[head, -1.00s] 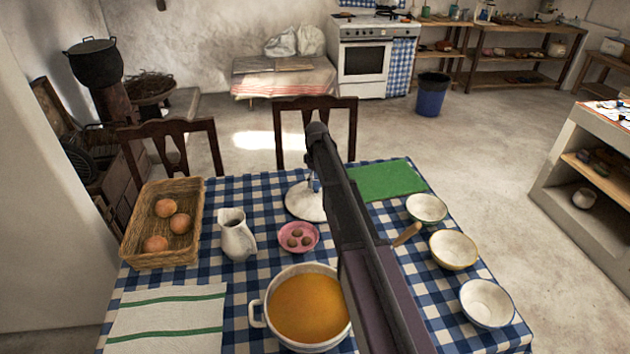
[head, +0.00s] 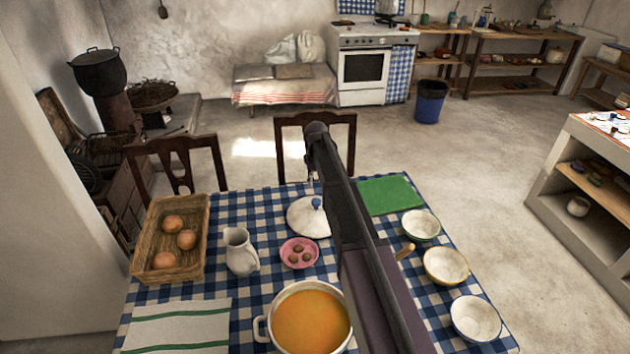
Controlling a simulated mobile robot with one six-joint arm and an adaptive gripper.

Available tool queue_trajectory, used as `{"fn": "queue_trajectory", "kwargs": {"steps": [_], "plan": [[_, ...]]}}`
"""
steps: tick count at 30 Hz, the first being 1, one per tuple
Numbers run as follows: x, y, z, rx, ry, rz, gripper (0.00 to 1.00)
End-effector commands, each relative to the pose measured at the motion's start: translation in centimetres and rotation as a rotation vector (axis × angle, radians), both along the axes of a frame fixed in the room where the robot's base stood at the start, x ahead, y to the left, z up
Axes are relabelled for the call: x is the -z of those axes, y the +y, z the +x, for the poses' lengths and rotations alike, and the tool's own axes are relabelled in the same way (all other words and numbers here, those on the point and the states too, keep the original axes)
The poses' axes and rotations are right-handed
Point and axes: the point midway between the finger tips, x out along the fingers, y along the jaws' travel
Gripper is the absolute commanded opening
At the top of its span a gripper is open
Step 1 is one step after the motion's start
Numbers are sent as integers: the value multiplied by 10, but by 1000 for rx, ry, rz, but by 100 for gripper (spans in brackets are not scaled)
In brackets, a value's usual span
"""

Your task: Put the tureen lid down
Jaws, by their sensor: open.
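The white tureen lid (head: 302,218) lies on the checked cloth behind the pink dish. Its blue knob (head: 317,203) points up and is clear on its left side; my arm covers the lid's right part. The white tureen (head: 263,328) stands open at the front of the table, full of orange soup. My gripper (head: 311,178) is mostly hidden behind my arm. Only a sliver of it shows above the knob, apart from it, and it is open and holds nothing that I can see.
On the table (head: 268,200) are a basket (head: 140,245) of round loaves, a white jug (head: 241,252), a pink dish (head: 285,256), a striped towel (head: 175,330), a green mat (head: 390,194) and bowls (head: 446,266) at right. Chairs (head: 340,120) stand behind.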

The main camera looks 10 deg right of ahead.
Motion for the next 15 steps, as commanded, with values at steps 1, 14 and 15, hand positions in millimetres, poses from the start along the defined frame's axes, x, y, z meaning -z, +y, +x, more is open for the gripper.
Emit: {"fn": "queue_trajectory", "kwargs": {"steps": [1, 14, 15], "plan": [[-8, 0, 0, 0, 0, 0, 87], [-21, 0, 0, 0, 0, 0, 87], [-21, 0, 0, 0, 0, 0, 87]]}}
